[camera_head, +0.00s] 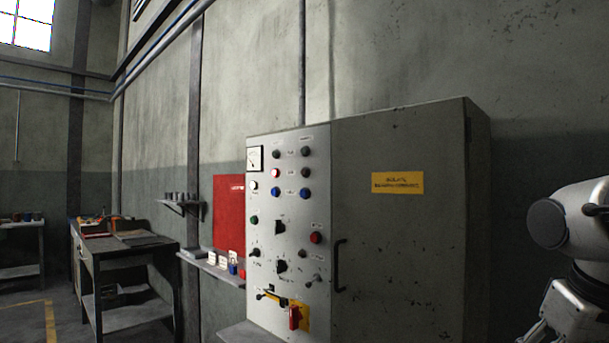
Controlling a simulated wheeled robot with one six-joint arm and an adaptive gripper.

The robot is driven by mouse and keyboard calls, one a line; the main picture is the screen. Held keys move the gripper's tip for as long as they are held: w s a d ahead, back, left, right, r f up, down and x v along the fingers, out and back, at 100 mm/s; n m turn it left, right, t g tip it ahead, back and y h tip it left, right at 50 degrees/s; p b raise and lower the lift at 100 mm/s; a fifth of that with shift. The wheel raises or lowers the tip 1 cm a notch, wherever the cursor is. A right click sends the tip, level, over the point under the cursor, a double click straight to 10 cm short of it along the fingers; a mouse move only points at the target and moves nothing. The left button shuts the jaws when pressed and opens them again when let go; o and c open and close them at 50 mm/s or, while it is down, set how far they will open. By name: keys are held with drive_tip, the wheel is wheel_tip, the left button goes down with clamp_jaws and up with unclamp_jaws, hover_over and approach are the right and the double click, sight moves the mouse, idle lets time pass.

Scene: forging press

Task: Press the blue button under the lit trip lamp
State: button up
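The control panel (263,223) is the light grey front at the left of a large grey cabinet. A red trip lamp (275,173) in its left column glows with a bright centre. The blue button (275,191) sits directly below that lit lamp. A second lamp (306,172) to the right is dark, with another blue button (305,192) below it. The small labels are too blurred to read. Parts of my own arm show at the right edge, well apart from the panel. My gripper's fingertips are not in view.
The panel also has a gauge (255,158), a white button (253,185), a green button (254,220), a red button (316,238) and a red-handled switch (295,318). The cabinet door (400,240) has a black handle (339,265). A workbench (130,248) stands left.

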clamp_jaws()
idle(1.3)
